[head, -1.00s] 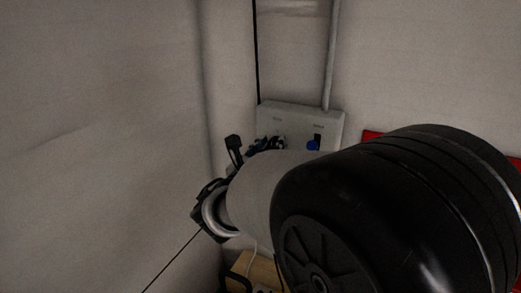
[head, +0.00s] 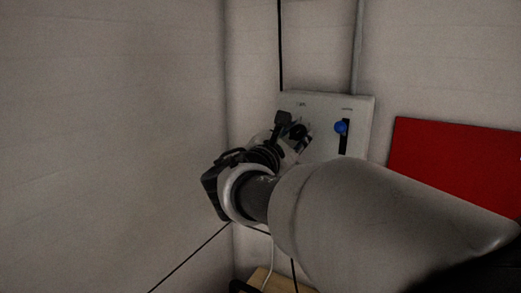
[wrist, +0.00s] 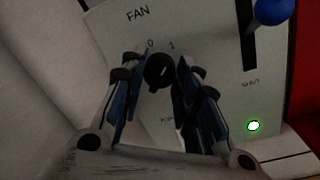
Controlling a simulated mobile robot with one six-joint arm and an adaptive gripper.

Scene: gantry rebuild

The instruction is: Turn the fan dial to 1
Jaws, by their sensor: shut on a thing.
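The fan dial (wrist: 158,70) is a small round black knob on a pale panel (wrist: 215,65), under the word FAN and the marks 0 and 1. My gripper (wrist: 157,62) has one finger on each side of the dial and is shut on it. In the head view my gripper (head: 298,132) is at the left part of the panel (head: 325,105), and my wrist and gripper hide the dial there.
A blue-knobbed lever (head: 341,127) stands in a dark slot right of the dial. A green light (wrist: 253,126) glows below it. A red board (head: 455,165) is on the wall to the right. A plain wall stands close on the left. A grey pipe (head: 357,45) rises from the panel.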

